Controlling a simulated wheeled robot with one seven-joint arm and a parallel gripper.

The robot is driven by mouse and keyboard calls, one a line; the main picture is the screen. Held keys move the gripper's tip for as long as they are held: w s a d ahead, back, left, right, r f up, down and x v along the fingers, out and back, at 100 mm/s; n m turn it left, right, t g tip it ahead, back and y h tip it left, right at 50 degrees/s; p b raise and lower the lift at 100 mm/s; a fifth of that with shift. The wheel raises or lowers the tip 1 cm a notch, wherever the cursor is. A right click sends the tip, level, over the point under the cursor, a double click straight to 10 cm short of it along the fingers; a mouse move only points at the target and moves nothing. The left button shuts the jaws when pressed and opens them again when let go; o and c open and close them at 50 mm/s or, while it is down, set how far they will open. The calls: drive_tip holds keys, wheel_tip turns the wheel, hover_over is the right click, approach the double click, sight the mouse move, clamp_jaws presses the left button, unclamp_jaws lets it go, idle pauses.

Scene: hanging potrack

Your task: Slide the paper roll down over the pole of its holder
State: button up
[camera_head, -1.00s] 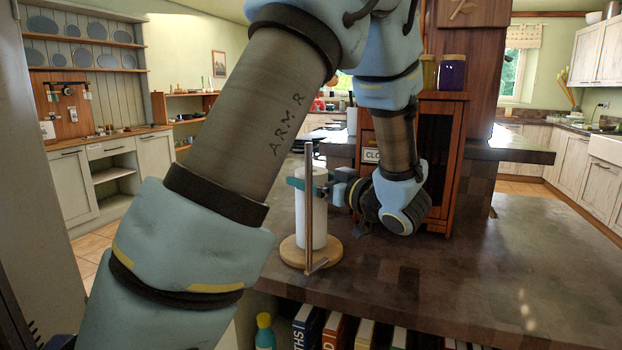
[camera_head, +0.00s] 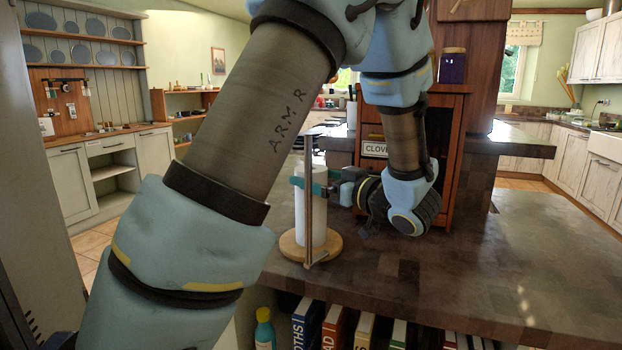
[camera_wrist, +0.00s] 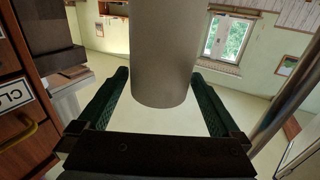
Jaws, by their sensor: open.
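The white paper roll (camera_head: 301,217) stands upright at the wooden round base of its holder (camera_head: 290,247), apparently resting on it. A thin upright bar of the holder (camera_head: 309,222) stands in front of the roll, with short bent ends at top and bottom. I see no pole above the roll; any pole inside it is hidden. My gripper (camera_head: 308,185) reaches in from the right around the roll's upper part. In the wrist view, the roll (camera_wrist: 165,60) lies between the dark green fingers, with gaps at both sides, so the gripper is open.
A wooden cabinet with a lettered label (camera_head: 375,150) stands right behind my wrist. The holder is near the counter's front edge, above a shelf of books (camera_head: 335,325). The brown countertop (camera_head: 500,260) is clear to the right.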

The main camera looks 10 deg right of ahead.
drive_tip(key=b+v, duration=0.1)
drive_tip(key=v, duration=0.8)
drive_tip(key=shift+b, duration=0.4)
